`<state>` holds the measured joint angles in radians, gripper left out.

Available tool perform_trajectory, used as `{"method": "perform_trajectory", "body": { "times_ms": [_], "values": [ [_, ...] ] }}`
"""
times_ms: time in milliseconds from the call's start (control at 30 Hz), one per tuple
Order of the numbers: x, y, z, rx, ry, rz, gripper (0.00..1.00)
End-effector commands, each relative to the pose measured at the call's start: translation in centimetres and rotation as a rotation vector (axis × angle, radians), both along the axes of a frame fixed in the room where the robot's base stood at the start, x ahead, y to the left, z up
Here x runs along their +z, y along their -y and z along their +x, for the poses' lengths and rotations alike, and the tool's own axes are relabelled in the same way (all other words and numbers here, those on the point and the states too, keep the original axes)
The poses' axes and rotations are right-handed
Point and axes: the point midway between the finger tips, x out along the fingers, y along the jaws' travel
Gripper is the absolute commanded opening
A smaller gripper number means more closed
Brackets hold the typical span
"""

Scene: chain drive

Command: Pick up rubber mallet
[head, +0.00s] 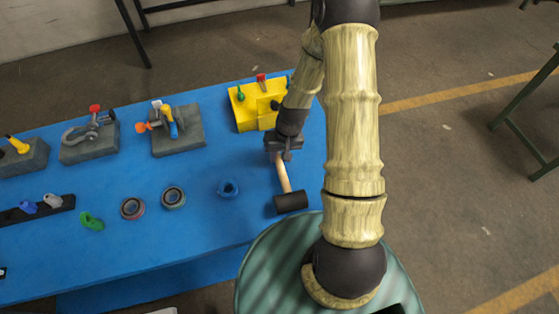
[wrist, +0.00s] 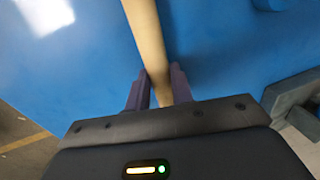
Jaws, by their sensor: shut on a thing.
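The rubber mallet has a black head (head: 291,202) and a light wooden handle (head: 283,175). It is at the right end of the blue table in the head view, with its head toward the near edge. My gripper (head: 284,153) is at the far end of the handle. In the wrist view the handle (wrist: 147,45) runs down between the two fingers of my gripper (wrist: 156,88), which are shut on it. The mallet head is out of the wrist view. I cannot tell whether the mallet touches the table.
The blue table (head: 110,240) bears grey fixture blocks (head: 178,135) and a yellow block (head: 248,110) behind my gripper. Two dark rings (head: 173,196), a blue part (head: 228,188) and a green part (head: 91,221) lie left of the mallet. The table between them is clear.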

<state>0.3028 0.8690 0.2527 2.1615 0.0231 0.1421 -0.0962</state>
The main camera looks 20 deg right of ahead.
Motion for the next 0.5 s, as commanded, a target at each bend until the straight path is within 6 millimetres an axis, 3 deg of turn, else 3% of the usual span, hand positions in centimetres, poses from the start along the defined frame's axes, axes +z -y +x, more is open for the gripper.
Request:
{"method": "perform_trajectory", "body": {
  "times_ms": [300, 500],
  "values": [
    [5.1, 0.0, 0.1, -0.001, 0.004, -0.001, 0.00],
    [7.5, 0.0, 0.1, -0.001, 0.003, 0.000, 0.00]
  ]
}}
